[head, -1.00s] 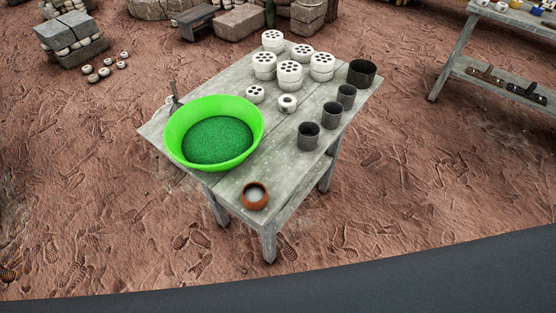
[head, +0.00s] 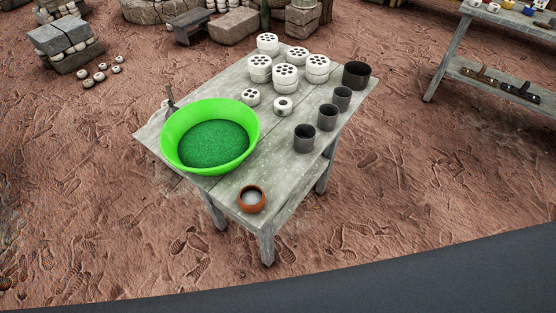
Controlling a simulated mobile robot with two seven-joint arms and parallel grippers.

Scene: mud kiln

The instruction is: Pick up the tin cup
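Three dark grey metal cups stand upright in a row along the right side of the wooden table (head: 235,187): a near cup (head: 304,139), a middle cup (head: 327,118) and a far cup (head: 342,98). A wider, darker pot (head: 356,75) stands behind them at the table's far right corner. I cannot tell which of these is the tin cup. Neither of my grippers is in view.
A big green basin (head: 247,153) fills the table's left side. A small brown bowl (head: 252,200) is at the near corner. White holed discs (head: 285,75) stand at the back. A second table (head: 455,62) is far right. Open ground surrounds the table.

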